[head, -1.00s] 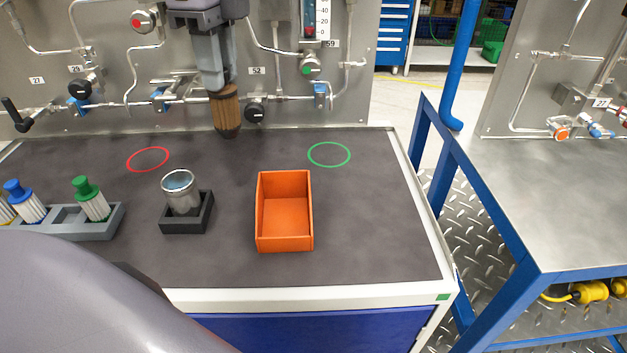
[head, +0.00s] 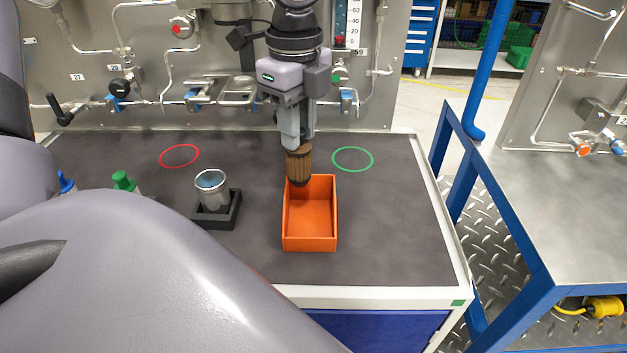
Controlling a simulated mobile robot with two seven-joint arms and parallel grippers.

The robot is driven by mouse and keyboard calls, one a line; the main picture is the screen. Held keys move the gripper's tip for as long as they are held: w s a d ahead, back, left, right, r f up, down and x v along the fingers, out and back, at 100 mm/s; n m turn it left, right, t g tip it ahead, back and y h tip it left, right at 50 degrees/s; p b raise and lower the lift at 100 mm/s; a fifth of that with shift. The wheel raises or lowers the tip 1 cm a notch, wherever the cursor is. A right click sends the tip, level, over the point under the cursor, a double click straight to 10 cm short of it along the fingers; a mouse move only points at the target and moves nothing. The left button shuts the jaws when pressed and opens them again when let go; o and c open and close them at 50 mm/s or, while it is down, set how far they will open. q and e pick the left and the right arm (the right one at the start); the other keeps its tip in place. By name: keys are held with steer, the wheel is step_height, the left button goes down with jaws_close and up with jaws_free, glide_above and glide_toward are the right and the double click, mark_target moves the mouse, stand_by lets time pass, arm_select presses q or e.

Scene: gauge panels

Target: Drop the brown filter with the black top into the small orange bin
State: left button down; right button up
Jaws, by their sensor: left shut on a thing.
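The brown filter (head: 299,165) hangs upright in my left gripper (head: 298,146), with a dark end pointing down. My left gripper is shut on its upper part. The small orange bin (head: 311,240) stands on the dark worktop. The filter's lower end overlaps the bin's back edge in the head view and appears above the bin; the exact height is hard to tell. The bin's visible inside looks empty. My right gripper is not in view.
A metal cup (head: 212,190) stands in a black holder (head: 230,218) left of the bin. Filters with green (head: 122,180) and blue tops are partly hidden by my arm. A red ring (head: 180,156) and a green ring (head: 352,159) mark clear worktop. The gauge panel stands behind.

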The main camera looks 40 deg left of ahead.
arm_select(q)
steer(key=shift+f, duration=0.7)
steer(key=c, duration=0.9)
jaws_free()
steer(key=shift+o, duration=0.2)
steer(key=shift+r+b, duration=0.6)
steer(key=shift+r, duration=3.05)
